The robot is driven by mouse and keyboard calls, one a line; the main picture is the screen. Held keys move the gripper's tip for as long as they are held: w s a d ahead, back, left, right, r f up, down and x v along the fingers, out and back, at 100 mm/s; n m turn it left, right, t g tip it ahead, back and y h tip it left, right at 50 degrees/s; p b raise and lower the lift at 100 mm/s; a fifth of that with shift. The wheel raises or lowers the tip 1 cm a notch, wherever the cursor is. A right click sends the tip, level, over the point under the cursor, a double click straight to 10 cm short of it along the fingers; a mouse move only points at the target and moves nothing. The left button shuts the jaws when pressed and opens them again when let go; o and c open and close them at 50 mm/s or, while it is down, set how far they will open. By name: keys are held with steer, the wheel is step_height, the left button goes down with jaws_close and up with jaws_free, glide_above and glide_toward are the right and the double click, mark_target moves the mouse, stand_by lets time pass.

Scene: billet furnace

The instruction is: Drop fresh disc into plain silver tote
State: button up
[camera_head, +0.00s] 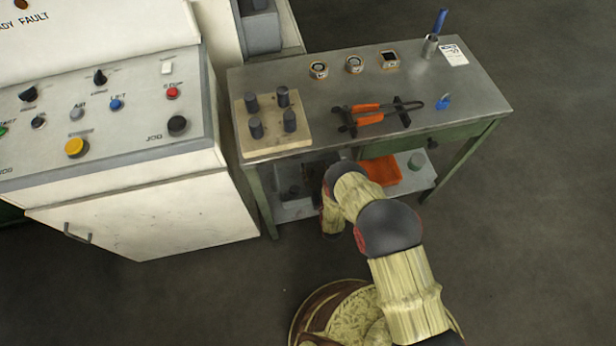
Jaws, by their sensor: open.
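No plain silver tote can be made out for sure. A dark grey shape (292,188) sits at the left of the bench's lower shelf, in shadow, and I cannot tell whether it is a tote. Two small holders with round pale faces, a left one (319,70) and a middle one (354,64), stand along the back of the bench top. I cannot tell whether either bears the fresh disc. My arm bends towards the bench's front edge, and its end is hidden behind its own links. My gripper cannot be made out, nor anything in it.
The bench (300,100) bears a board (270,141) with upright dark cylinders, orange-handled tongs (372,112), a square dark-topped holder (389,60), a cup (430,46) and a blue padlock (443,102). An orange bin (381,171) is on the lower shelf. A control cabinet (150,205) stands left.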

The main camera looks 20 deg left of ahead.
steer(key=shift+o, duration=0.2)
steer(key=shift+s+f, duration=0.1)
steer(key=shift+s, duration=0.05)
steer(key=v, duration=1.1)
steer(key=shift+s+d, duration=0.3)
